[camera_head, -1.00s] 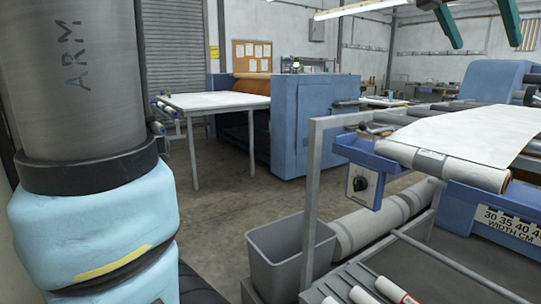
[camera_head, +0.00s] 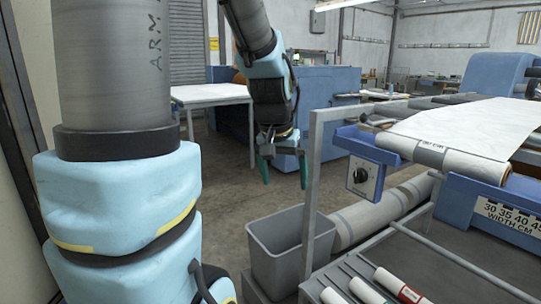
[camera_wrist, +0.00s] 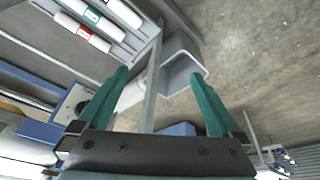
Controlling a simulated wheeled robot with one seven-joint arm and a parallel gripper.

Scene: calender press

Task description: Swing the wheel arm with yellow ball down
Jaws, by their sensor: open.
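I cannot make out a wheel arm with a yellow ball in either view now. My gripper (camera_head: 284,170) hangs fingers down in the head view, left of a grey upright post (camera_head: 313,180). Its two green fingers are spread apart with nothing between them. The wrist view shows the same open gripper (camera_wrist: 160,78), with the post and a grey bin between and beyond the fingers. The blue press (camera_head: 500,75) stands at the right in the head view, with a white sheet (camera_head: 470,122) over its roller. A black knob (camera_head: 361,175) sits on a panel at the press's near left.
The grey bin (camera_head: 262,240) stands on the floor by the post. Rolls (camera_head: 397,286) lie on a rack at the front right. Another blue machine (camera_head: 330,92) and a white table (camera_head: 208,94) stand behind. Floor left of the bin is clear.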

